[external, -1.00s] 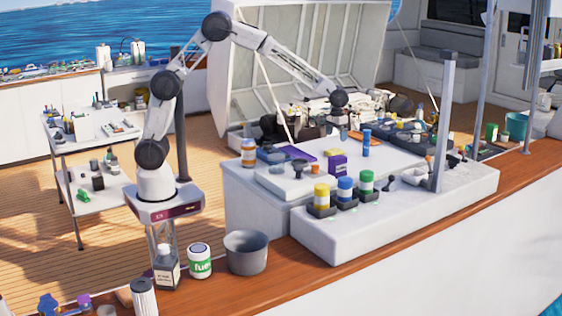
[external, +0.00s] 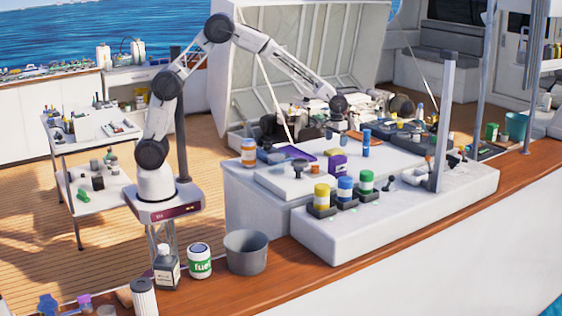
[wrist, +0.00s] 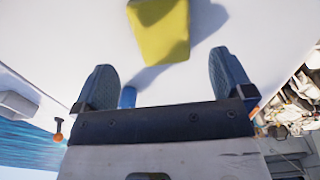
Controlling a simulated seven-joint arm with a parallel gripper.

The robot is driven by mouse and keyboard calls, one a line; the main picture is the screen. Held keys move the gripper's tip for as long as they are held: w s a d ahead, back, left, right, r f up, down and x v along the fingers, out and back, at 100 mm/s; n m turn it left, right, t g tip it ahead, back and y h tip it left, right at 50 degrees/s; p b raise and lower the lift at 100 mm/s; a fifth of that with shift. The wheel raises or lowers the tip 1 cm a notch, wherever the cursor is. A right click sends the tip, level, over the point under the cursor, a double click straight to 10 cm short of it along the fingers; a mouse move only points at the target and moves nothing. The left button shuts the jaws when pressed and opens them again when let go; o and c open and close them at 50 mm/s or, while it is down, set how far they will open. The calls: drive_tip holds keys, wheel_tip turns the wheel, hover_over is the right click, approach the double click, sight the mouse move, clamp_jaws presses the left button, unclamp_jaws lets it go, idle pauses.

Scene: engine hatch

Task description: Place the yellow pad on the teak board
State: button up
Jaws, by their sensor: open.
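In the wrist view the yellow pad (wrist: 160,30) is a block-like piece on a white surface, casting a shadow to its right. It lies ahead of my gripper (wrist: 166,75), apart from both fingers and roughly in line with the gap between them. The fingers are spread wide with nothing held. In the external view my gripper (external: 338,130) hangs at the end of the arm over the far part of the white hatch top, too small to make out clearly.
A blue cylinder (wrist: 127,97) shows near the left finger. A blue bottle (external: 366,143), a purple box (external: 338,164) and an orange-and-white jar (external: 248,152) stand on the white top. Several coloured jars, including a yellow one (external: 321,197), stand in front. Cluttered engine parts lie behind.

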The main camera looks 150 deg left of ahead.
sight(334, 150)
drive_tip(key=shift+f, duration=0.1)
drive_tip(key=shift+s+d+f, duration=0.1)
drive_tip(key=shift+f, duration=1.2)
drive_tip(key=shift+s+d+f, duration=0.1)
drive_tip(key=shift+f, duration=1.15)
drive_tip(key=shift+c, duration=0.3)
drive_tip(key=c, duration=1)
drive_tip(key=shift+r, duration=0.1)
drive_tip(key=shift+r, duration=0.75)
wheel_tip(334, 150, up, 2)
drive_tip(key=shift+r, duration=0.15)
drive_tip(key=s+d, duration=0.2)
drive_tip(key=d, duration=0.2)
drive_tip(key=s+d, duration=0.3)
drive_tip(key=d, duration=0.2)
drive_tip(key=s+d+r, duration=0.1)
drive_tip(key=s+d, duration=0.2)
drive_tip(key=d, duration=0.1)
drive_tip(key=shift+s+d+r, duration=0.1)
drive_tip(key=shift+s+d, duration=0.15)
